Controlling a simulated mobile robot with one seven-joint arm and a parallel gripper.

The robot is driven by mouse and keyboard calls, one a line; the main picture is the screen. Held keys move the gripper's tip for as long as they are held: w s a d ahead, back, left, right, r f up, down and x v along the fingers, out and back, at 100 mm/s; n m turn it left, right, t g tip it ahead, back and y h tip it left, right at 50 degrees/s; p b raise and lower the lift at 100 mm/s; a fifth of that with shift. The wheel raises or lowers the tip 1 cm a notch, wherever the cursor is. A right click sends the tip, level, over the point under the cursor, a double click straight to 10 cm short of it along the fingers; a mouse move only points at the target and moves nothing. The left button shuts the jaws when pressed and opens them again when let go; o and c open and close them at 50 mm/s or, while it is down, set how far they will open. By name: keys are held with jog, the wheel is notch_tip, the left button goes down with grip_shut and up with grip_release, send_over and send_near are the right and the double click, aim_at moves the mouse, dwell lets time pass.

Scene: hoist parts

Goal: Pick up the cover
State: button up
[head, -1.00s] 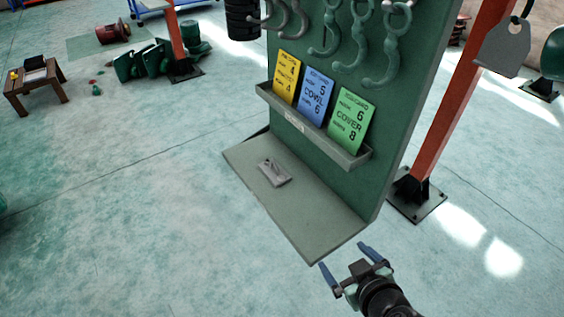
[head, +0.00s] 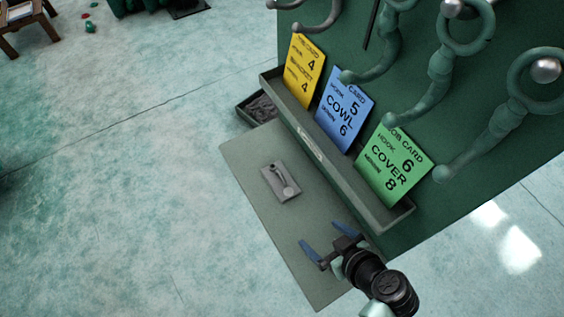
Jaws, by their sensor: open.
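A small grey rectangular plate (head: 280,181) with a raised lever-like part on it lies on the flat green-grey base shelf (head: 255,158). It looks like the cover, though no label on it can be read. My gripper (head: 318,233) is open and empty, its two blue fingers apart. It is over the front right part of the shelf, below and to the right of the plate in the picture, and not touching it.
A yellow card (head: 305,70) and a blue card (head: 344,108) stand in the card rack (head: 312,150). Several large green hooks hang on the upright green board (head: 475,190). A dark tray (head: 262,108) sits behind the shelf's left edge.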

aim_at(289, 193)
jog(key=w+a, duration=0.1)
jog(key=w, duration=0.1)
jog(key=w+a+p, duration=0.1)
jog(key=w+a, duration=0.1)
jog(key=shift+w+a+r, duration=0.15)
jog(key=shift+a, duration=0.05)
jog(key=w+a, duration=0.1)
jog(key=w+a+p, duration=0.1)
jog(key=w, duration=0.1)
jog(key=w+a+p, duration=0.1)
jog(key=w, duration=0.1)
jog(key=shift+a, duration=0.3)
jog(key=shift+w+a+f, duration=0.1)
jog(key=shift+w+f, duration=0.1)
jog(key=shift+f, duration=0.3)
jog(key=shift+c, duration=0.2)
jog(key=c, duration=1.4)
grip_shut()
jog(key=shift+a, duration=0.1)
